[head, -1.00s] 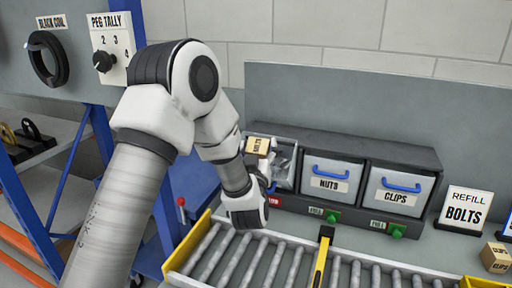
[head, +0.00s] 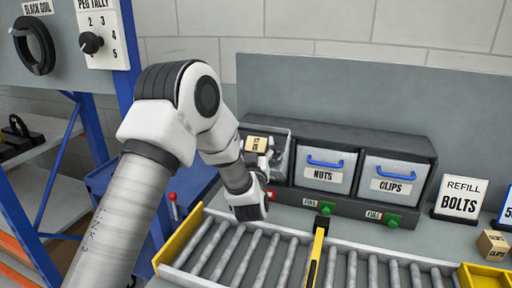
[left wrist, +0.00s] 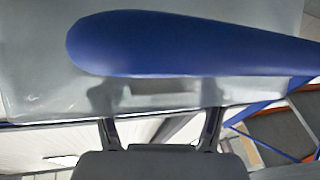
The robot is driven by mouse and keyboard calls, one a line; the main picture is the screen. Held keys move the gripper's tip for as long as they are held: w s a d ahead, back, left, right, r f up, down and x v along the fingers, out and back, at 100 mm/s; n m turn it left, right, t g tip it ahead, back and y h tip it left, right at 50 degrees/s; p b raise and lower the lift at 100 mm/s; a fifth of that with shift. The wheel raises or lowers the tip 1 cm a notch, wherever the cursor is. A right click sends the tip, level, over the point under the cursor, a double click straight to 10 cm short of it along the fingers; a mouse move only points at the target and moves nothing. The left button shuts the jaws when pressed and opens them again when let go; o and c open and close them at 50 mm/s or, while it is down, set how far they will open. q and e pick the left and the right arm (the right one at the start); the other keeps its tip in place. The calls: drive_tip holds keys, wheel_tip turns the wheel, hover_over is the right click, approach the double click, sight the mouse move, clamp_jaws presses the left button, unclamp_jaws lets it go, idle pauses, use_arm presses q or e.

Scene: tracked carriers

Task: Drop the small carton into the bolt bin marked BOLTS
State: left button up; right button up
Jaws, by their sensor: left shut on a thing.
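My right gripper is not in view.
Closed bins marked NUTS (head: 323,174) and CLIPS (head: 395,184) stand to the right. A sign reading REFILL BOLTS (head: 461,198) and another carton (head: 492,245) are farther right. A roller conveyor (head: 250,255) with a yellow-black bar (head: 317,250) runs in front.

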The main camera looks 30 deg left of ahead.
use_arm(q)
drive_tip(key=o, duration=1.4)
drive_tip(key=shift+r, duration=0.1)
drive_tip(key=v, duration=1.2)
